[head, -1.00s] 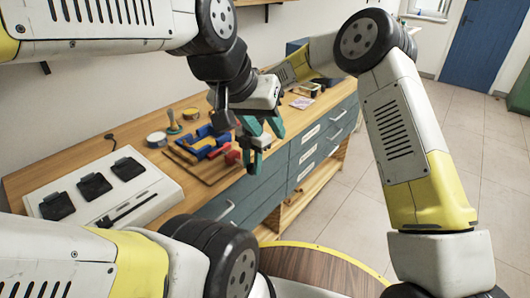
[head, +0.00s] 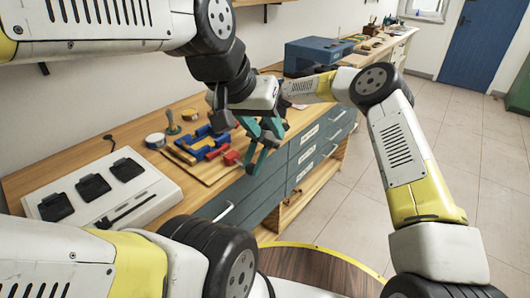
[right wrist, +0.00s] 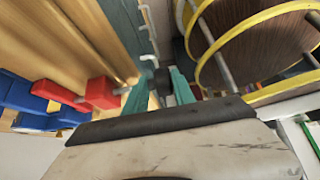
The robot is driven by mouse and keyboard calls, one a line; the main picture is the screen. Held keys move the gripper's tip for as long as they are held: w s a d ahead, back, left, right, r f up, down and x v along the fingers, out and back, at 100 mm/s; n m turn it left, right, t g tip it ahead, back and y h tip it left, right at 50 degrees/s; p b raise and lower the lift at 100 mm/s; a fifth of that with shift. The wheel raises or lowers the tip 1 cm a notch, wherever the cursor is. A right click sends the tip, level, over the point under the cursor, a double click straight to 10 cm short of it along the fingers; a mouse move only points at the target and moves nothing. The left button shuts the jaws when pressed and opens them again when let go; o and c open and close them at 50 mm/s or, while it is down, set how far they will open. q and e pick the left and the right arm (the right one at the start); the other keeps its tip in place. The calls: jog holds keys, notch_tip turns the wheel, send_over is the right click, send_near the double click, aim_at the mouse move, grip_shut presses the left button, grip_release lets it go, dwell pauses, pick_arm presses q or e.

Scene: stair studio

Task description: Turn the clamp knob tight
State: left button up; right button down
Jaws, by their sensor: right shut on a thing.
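The red clamp (head: 231,157) lies at the front edge of the wooden board, beside blue parts. In the right wrist view, its red block (right wrist: 101,92) has a rod running towards the dark knob (right wrist: 161,80). My right gripper (right wrist: 160,88) is shut on this knob, with one teal finger on each side. In the head view, my right gripper (head: 254,165) is just right of the clamp, and the knob is hard to make out there. My left gripper (head: 262,128) hangs above, overlapping the right one, its teal fingers apart and seemingly empty.
The workbench has a wooden board (head: 206,175) with blue parts (head: 207,145). A white panel with black pads (head: 140,207) lies at left. A blue box (head: 317,53) stands farther back. Drawers (head: 265,200) form the bench front. The floor (head: 480,150) at right is clear.

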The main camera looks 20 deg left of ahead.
jog(key=shift+s+d+f, duration=0.1)
jog(key=shift+d+f, duration=0.2)
jog(key=shift+d, duration=0.2)
jog(key=c, duration=1.2)
grip_release()
jog(key=shift+c, duration=0.2)
jog(key=shift+r, duration=0.15)
jog(key=shift+a+r, duration=0.15)
jog(key=shift+a, duration=0.05)
jog(key=shift+w+r, duration=0.2)
jog(key=v, duration=0.7)
jog(key=shift+r, duration=0.1)
